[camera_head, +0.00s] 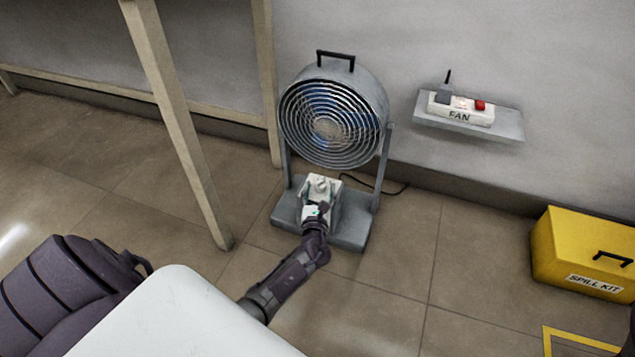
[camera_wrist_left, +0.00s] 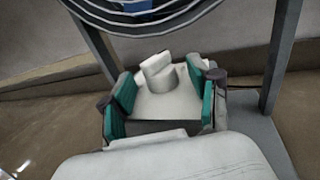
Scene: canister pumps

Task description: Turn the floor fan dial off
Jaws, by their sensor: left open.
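The grey floor fan (camera_head: 329,112) stands on the floor against the wall. Its white control box sits on the grey fan base (camera_head: 352,236), below the round grille. The white dial (camera_wrist_left: 161,74) is on top of the box and also shows in the head view (camera_head: 320,184). My left gripper (camera_wrist_left: 164,93) is open, with its teal fingertips on either side of the dial and apart from it. In the head view my left gripper (camera_head: 317,208) is at the front of the box and partly covers it. My right gripper is not in view.
A wall shelf (camera_head: 510,125) holds a power strip (camera_head: 462,109) labelled FAN, with a red switch. A yellow spill kit box (camera_head: 585,252) stands at the right. A table leg (camera_head: 180,130) rises left of the fan.

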